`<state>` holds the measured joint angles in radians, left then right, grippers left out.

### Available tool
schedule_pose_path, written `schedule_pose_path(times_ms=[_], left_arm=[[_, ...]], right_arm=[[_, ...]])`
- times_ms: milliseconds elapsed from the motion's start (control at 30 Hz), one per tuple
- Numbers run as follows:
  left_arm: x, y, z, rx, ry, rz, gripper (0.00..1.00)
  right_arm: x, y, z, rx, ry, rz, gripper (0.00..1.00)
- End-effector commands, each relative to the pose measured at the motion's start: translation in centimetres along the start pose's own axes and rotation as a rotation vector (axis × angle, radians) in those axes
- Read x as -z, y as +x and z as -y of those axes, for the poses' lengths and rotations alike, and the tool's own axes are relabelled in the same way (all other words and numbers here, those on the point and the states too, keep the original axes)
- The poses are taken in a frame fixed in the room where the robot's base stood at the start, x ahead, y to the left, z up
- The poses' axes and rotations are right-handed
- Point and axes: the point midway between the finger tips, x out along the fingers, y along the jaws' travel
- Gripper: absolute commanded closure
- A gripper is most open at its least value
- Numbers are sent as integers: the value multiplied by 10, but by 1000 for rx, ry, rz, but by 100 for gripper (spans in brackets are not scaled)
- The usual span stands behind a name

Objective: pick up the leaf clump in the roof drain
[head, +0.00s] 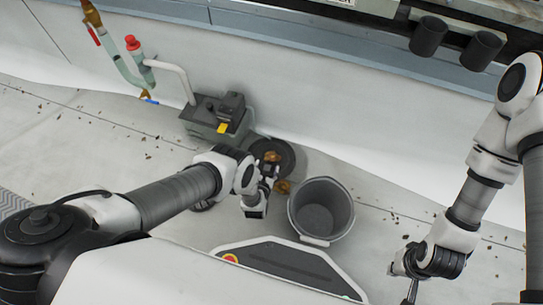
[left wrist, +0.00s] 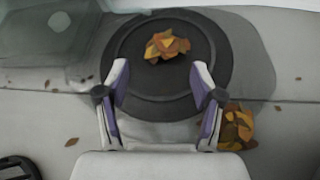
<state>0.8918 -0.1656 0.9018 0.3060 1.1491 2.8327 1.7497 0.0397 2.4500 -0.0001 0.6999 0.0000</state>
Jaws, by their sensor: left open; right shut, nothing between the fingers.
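The roof drain (head: 287,152) is a dark round disc on the floor, and it also shows in the left wrist view (left wrist: 130,62). An orange-brown leaf clump (left wrist: 167,46) lies on it, small in the head view (head: 271,157). A second leaf clump (left wrist: 236,128) lies on the floor beside the drain's lower right edge, partly behind my left gripper. My left gripper (left wrist: 160,88) is open and empty, with its fingers over the near part of the drain and the clump beyond them. My right gripper (head: 408,284) is shut and empty at the lower right, far from the drain.
A grey bucket (head: 324,232) stands right of the drain. A dark pump-like unit (head: 215,118) and green pipes (head: 130,70) stand to the left. A wall runs behind. Small leaf bits are scattered over the pale floor.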

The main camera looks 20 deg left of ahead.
Motion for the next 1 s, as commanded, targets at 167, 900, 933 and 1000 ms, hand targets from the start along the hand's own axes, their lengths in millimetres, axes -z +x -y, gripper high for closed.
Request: schedule_pose_path(times_ms=[167,900,933,1000], left_arm=[[-2,12,8,-17,-206,64,33],[-7,81,4,-16,-205,60,33],[-7,81,4,-16,-204,60,36],[-7,81,4,-16,-204,60,61]], right_arm=[[0,11,0,0,0,-1,100],[1,82,-1,0,3,-3,100],[1,82,-1,0,3,-3,100],[1,82,-1,0,3,-3,100]])
